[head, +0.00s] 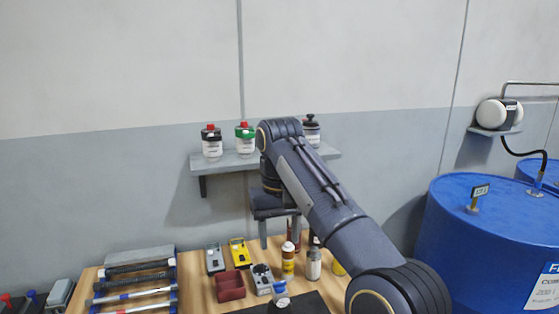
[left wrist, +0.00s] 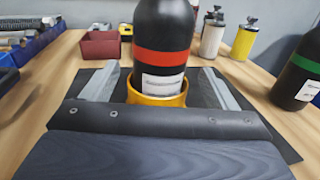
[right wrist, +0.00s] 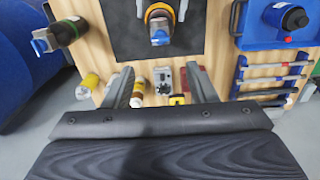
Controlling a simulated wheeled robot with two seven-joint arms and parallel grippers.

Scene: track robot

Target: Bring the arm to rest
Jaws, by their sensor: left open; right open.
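My right arm comes in from the lower right of the head view, and its gripper (head: 280,232) hangs down over the back of the wooden table (head: 205,290). In the right wrist view, this gripper (right wrist: 160,85) is open and nothing is held between its fingers. My left gripper (left wrist: 160,82) is open in the left wrist view and outside the head view. A dark bottle with a red band (left wrist: 165,50) stands upright in a yellow ring holder (left wrist: 157,92) between the left fingers' directions. Gaps show on both sides of it; its top is cut off.
A wall shelf (head: 225,162) with several capped bottles is behind the right gripper. Small bottles (head: 288,262), a red bin (head: 229,287) and a tool rack (head: 135,280) stand on the table. Blue drums (head: 480,240) stand at right. The upper wall area is free.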

